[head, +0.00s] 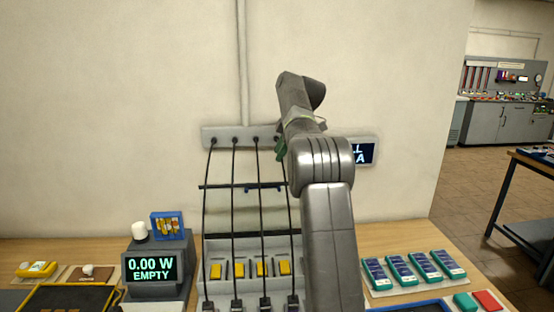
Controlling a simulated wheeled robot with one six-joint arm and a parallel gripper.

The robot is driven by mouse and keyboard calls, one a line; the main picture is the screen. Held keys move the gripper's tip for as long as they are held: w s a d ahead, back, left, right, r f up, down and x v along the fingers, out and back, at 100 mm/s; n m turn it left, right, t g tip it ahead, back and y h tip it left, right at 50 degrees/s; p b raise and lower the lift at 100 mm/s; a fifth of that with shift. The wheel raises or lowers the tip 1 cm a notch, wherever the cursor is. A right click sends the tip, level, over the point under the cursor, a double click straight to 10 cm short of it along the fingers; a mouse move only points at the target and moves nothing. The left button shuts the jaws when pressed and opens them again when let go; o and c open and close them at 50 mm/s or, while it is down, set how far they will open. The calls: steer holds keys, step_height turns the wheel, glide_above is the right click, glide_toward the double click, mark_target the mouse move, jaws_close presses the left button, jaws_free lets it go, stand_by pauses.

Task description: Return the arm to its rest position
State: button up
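My arm rises from the lower middle of the head view and folds over at a joint in front of the wall. Its end reaches away from me, towards the cable rail on the wall. My gripper is hidden behind the arm links, so its fingers and anything in them do not show. No object is seen hanging from the arm.
Black cables hang from a grey rail (222,133) to a rack with yellow blocks (239,269). A display (151,269) reading "0.00 W EMPTY" stands left. Teal battery packs (401,270) lie right on the wooden bench (424,236). A dark table (535,165) stands far right.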

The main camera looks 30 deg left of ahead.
stand_by(0.3)
steer(key=p+x, duration=0.1)
steer(key=x, duration=1.1)
steer(key=shift+w+d+f, duration=0.1)
